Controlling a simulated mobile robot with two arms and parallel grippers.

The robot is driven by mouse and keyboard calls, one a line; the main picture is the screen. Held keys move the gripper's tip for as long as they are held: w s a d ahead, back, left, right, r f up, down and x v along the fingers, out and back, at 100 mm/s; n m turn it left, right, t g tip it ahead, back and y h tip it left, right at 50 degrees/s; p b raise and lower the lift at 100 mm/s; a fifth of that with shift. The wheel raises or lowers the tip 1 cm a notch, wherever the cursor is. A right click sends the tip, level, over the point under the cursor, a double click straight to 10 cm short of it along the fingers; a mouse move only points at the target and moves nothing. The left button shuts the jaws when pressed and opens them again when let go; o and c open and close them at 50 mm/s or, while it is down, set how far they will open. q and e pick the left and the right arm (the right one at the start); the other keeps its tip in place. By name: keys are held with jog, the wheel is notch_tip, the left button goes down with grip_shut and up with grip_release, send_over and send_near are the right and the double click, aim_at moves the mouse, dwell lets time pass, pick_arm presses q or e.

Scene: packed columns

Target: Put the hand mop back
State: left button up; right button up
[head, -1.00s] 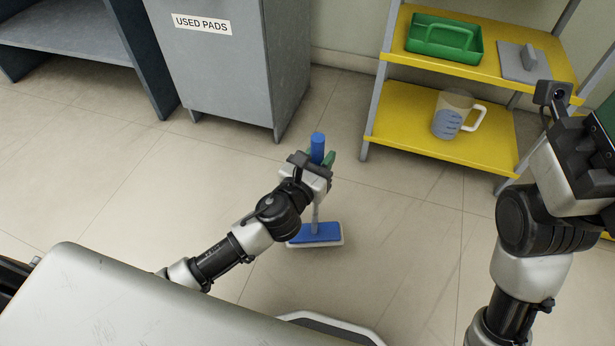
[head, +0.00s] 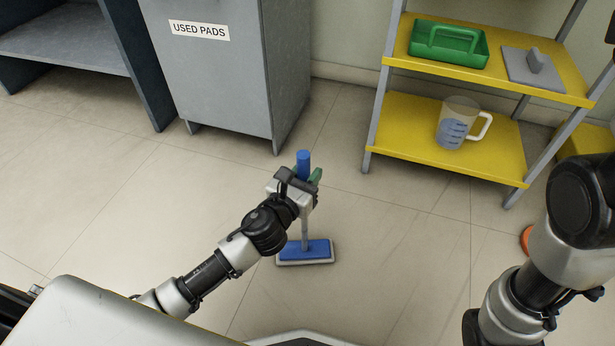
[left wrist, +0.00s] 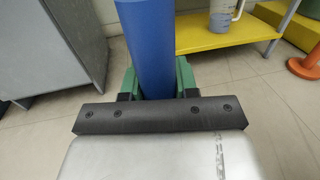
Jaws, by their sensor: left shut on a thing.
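The hand mop has a blue grip, a thin grey stem and a flat blue head with a pale edge (head: 305,252). My left gripper (head: 308,180) is shut on its grip, and the mop hangs upright with the head down. Whether the head touches the floor I cannot tell. In the left wrist view the blue grip (left wrist: 145,45) stands between green finger pads. My right arm shows at the right edge of the head view, but its gripper is out of the picture.
A grey cabinet labelled USED PADS (head: 215,75) stands at the back left. A yellow shelf rack (head: 400,130) at the right holds a green caddy (head: 450,45), a grey pad with a handle (head: 533,68) and a measuring jug (head: 457,122). An orange thing (head: 526,240) is partly hidden. The middle floor is clear.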

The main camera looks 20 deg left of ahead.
pick_arm(q)
jog(key=shift+r, duration=0.1)
jog(key=o, duration=0.9)
